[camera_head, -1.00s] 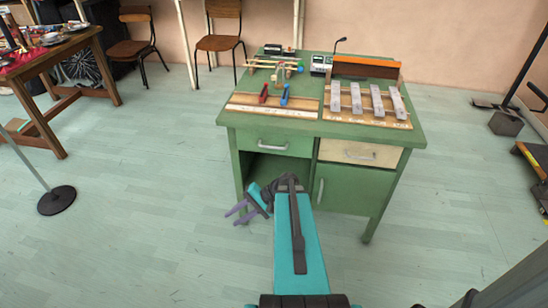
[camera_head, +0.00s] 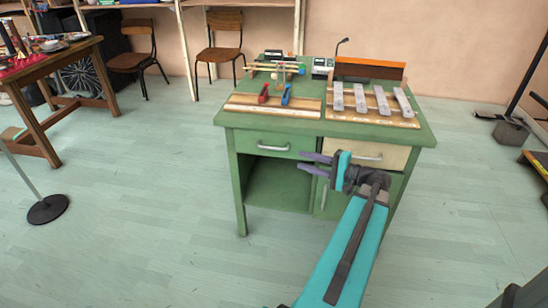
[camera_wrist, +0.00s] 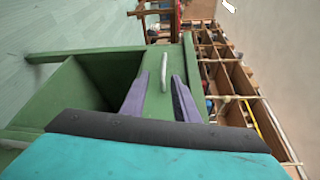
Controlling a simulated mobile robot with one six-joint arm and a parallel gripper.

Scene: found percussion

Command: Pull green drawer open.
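The green desk (camera_head: 232,122) has a green drawer (camera_head: 246,137) at its upper left front, and the drawer looks closed. Its silver handle (camera_head: 273,148) runs across the front. My gripper (camera_head: 303,162) is open, with its two purple fingers pointing left, near the drawer's right side in the head view. In the wrist view my gripper (camera_wrist: 161,92) shows its fingers apart, with the pale drawer handle (camera_wrist: 164,70) seen between them, ahead of the fingertips. Contact with the handle is not visible. Nothing is held.
A cream drawer (camera_head: 385,157) is to the right, partly behind my gripper. An open compartment (camera_head: 275,185) lies below the green drawer. Metal bars (camera_head: 361,99) and red and blue clamps stand on the desktop.

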